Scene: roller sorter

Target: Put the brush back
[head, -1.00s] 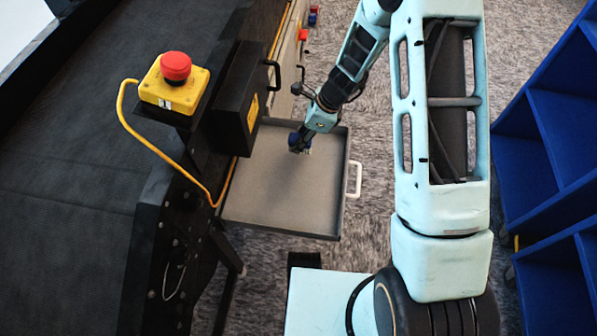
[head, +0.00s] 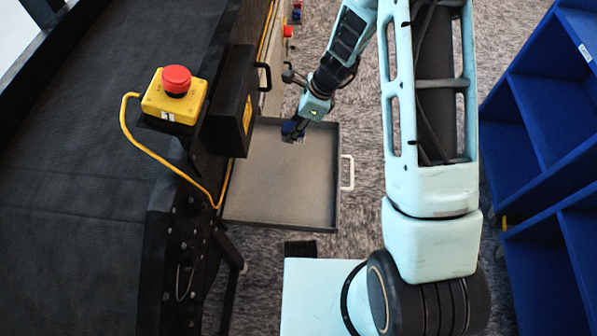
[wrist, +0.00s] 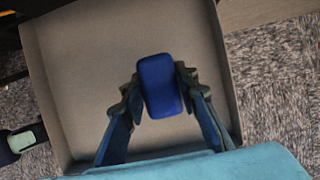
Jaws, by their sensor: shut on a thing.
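The brush shows a blue, rounded block-shaped back (wrist: 161,86) in the wrist view. My gripper (wrist: 158,88) is shut on it, one finger on each side. In the head view my gripper (head: 292,130) is over the far part of the open grey drawer (head: 270,195), with a bit of the blue brush (head: 289,128) showing at its fingers. The drawer looks empty otherwise. The brush's underside is hidden, and I cannot tell whether it touches the drawer floor.
A white handle (head: 347,172) is on the drawer's right side. A yellow emergency-stop box (head: 174,95) with a red button and a black box (head: 232,100) stand left of the drawer, beside the dark belt (head: 80,130). Blue shelves (head: 550,120) stand at the right.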

